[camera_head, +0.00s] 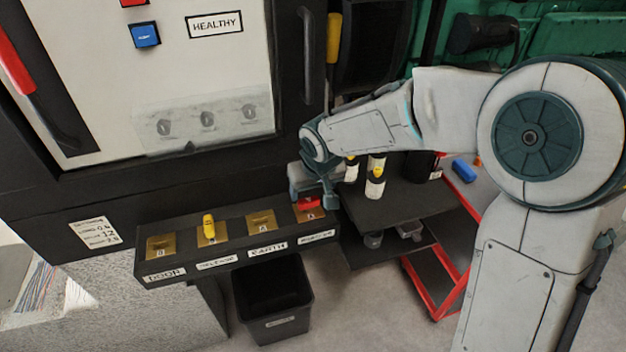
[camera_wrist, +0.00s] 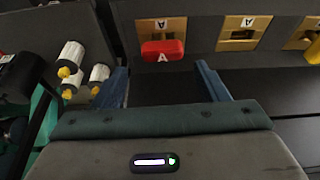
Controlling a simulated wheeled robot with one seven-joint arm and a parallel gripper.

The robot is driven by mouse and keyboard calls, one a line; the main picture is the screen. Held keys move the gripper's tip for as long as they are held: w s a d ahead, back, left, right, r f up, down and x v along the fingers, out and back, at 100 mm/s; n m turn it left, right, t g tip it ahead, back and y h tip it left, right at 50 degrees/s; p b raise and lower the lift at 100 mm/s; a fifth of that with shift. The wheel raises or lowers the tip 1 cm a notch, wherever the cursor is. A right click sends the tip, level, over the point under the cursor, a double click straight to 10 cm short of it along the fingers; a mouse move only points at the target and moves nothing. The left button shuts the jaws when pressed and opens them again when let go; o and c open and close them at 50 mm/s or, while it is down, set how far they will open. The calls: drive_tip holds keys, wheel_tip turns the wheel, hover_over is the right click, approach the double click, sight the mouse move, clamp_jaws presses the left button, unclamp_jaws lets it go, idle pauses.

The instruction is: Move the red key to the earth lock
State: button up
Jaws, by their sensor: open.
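The red key (camera_head: 308,203) sits in the rightmost lock of the ledge; the label below that lock is too small to read. In the wrist view the red key (camera_wrist: 162,50), marked A, lies ahead of and between my fingertips. My gripper (camera_head: 322,196) is open and close to the key, with nothing held; both blue fingers of my gripper (camera_wrist: 161,72) show in the wrist view. The earth lock (camera_head: 261,222) is a brass plate directly left of the red key's lock, above the EARTH label, with no key in it. In the wrist view the earth lock (camera_wrist: 243,33) is to the right of the key.
A yellow key (camera_head: 208,226) stands in the second lock from the left. The DOOR lock (camera_head: 161,247) at the far left is empty. A black bin (camera_head: 272,300) stands below the ledge. A red-framed cart (camera_head: 432,282) and white bottles with yellow tops (camera_head: 375,186) are at the right.

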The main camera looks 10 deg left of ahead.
sight(308, 198)
drive_tip(key=shift+a+f, duration=0.15)
drive_tip(key=shift+a, duration=0.1)
drive_tip(key=shift+b+x, duration=1.95)
drive_tip(key=shift+x, duration=0.75)
drive_tip(key=c, duration=1)
drive_tip(key=shift+o, duration=0.2)
drive_tip(key=shift+r+p, duration=1.8)
drive_tip(key=shift+r, duration=0.8)
